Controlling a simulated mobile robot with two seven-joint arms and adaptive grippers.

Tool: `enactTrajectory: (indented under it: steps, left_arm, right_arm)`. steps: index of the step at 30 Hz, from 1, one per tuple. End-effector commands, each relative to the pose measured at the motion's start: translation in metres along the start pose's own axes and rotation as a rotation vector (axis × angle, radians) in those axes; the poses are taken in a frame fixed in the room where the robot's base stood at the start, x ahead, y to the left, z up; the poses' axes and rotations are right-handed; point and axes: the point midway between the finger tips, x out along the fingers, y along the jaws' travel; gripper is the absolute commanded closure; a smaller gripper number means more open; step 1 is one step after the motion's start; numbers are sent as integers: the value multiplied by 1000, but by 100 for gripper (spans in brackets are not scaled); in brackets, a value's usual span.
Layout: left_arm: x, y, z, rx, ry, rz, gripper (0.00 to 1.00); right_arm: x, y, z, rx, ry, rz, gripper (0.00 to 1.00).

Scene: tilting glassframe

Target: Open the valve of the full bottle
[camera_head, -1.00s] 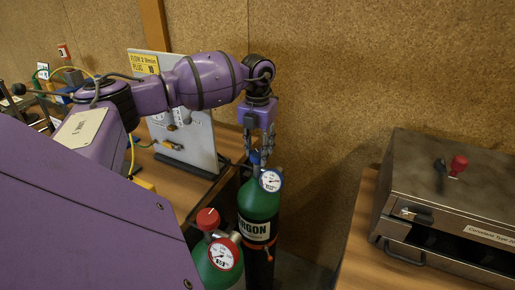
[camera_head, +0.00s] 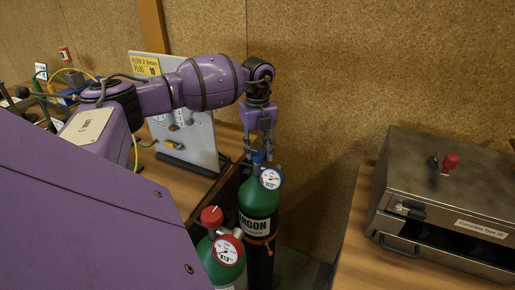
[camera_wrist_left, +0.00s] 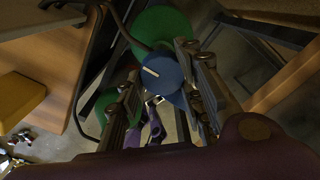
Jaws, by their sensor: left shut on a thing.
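Two green-topped gas bottles stand in the gap between the tables. The rear bottle (camera_head: 258,202) has a black lower body with an ARGON label, a blue valve knob (camera_head: 259,156) and a round gauge (camera_head: 271,178). The front bottle (camera_head: 220,262) has a red knob (camera_head: 212,215) and a red-rimmed gauge (camera_head: 226,250). My left gripper (camera_head: 260,146) points down over the rear bottle and is shut on the blue knob. In the left wrist view the blue knob (camera_wrist_left: 161,73), with a pale line on top, sits between the fingers. The gauge needles are too small to read surely.
A metal box with a red knob (camera_head: 451,162) stands on the right table (camera_head: 352,225). An upright grey panel (camera_head: 188,140) with a yellow sign stands on the left table, near my left arm. A cork wall (camera_head: 350,80) rises behind the bottles.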

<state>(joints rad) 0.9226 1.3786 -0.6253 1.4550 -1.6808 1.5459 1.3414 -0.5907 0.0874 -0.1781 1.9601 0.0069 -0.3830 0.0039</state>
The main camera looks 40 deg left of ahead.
Motion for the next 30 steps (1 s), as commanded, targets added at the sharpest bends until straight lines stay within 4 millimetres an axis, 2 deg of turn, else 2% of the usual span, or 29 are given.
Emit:
enactTrajectory:
  steps: [1, 16, 17, 19, 20, 30]
  left_arm:
    - [-1, 5, 4, -14, -7, 10, 91]
    - [1, 5, 3, -31, -4, 14, 91]
    - [1, 5, 3, -31, -4, 14, 63]
    - [1, 5, 3, -30, -4, 14, 53]
    - [1, 5, 2, -30, -4, 13, 51]
    - [1, 2, 1, -25, -1, 6, 51]
  right_arm:
    - [0, 0, 0, 0, -1, 0, 100]
    - [-1, 1, 1, 1, -2, 2, 100]
    - [-1, 1, 0, 1, -1, 2, 100]
    - [-1, 1, -1, 1, 1, 2, 100]
    - [-2, 1, -2, 1, 2, 3, 100]
    - [-2, 1, -3, 4, 5, 3, 100]
